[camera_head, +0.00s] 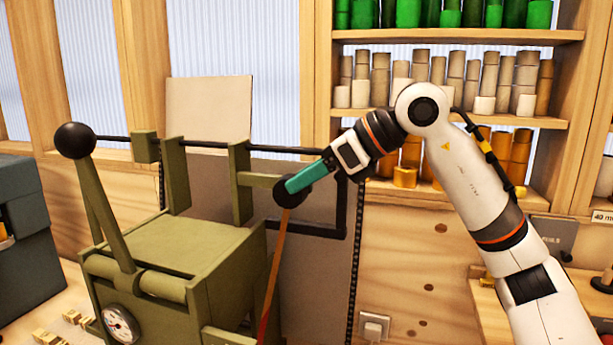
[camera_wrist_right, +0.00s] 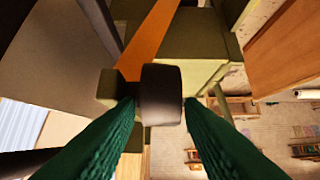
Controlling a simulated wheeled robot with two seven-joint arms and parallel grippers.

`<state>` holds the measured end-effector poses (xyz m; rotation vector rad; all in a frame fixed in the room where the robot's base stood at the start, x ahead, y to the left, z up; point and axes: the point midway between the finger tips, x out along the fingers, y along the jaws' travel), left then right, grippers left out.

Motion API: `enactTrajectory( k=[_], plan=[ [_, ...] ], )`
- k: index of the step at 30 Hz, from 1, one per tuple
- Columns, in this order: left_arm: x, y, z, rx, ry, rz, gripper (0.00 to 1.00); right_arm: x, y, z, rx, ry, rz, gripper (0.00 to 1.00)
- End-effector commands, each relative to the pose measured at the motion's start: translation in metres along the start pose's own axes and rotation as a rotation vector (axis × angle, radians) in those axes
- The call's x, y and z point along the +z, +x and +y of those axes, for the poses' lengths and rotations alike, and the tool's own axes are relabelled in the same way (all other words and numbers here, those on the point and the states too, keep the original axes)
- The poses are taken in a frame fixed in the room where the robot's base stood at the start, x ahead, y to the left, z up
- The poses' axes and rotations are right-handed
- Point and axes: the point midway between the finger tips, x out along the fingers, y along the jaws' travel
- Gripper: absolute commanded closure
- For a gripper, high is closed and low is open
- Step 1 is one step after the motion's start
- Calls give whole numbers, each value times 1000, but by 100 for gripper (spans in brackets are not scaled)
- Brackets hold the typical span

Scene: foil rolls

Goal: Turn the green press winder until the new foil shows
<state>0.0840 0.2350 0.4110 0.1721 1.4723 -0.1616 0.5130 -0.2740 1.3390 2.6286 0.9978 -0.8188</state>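The green press (camera_head: 180,245) stands at the left with a dial on its front and a lever ending in a black ball. A black rod runs across its top to the right. The dark winder knob (camera_head: 283,192) is at the right end of a green arm; it also shows in the right wrist view (camera_wrist_right: 161,95). My right gripper (camera_head: 300,182) has its green fingers on both sides of this knob, close against it. The foil strip (camera_head: 276,255) hangs below the knob, orange above and red lower down. My left gripper is out of view.
Shelves (camera_head: 450,120) of foil rolls in green, cream, gold and orange stand behind my right arm. A black bar frame (camera_head: 315,232) is just below and right of the knob. A dark grey machine (camera_head: 30,260) is at the far left.

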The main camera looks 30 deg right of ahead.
Motion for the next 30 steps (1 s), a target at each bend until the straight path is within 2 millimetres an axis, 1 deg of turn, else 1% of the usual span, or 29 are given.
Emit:
enactTrajectory(
  k=[4, 8, 11, 15, 18, 21, 25, 30],
  plan=[
    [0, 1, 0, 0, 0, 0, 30, 0, -2, 0, -1, 0, -1, 65],
    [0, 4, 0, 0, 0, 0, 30, 1, -17, 0, 2, 0, 2, 65],
    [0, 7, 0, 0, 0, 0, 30, 1, -37, 1, 3, 1, 3, 65],
    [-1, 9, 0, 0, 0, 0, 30, 1, -68, 0, 3, 1, 4, 65],
    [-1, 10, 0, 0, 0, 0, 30, 1, -89, 0, 2, 1, 3, 65],
    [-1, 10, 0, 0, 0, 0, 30, 1, -105, 1, 2, 2, 3, 65],
    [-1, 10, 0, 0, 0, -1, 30, 1, -117, 0, 1, 1, 1, 65],
    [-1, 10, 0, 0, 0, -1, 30, 1, -122, 0, 1, 1, 2, 65]
  ],
)
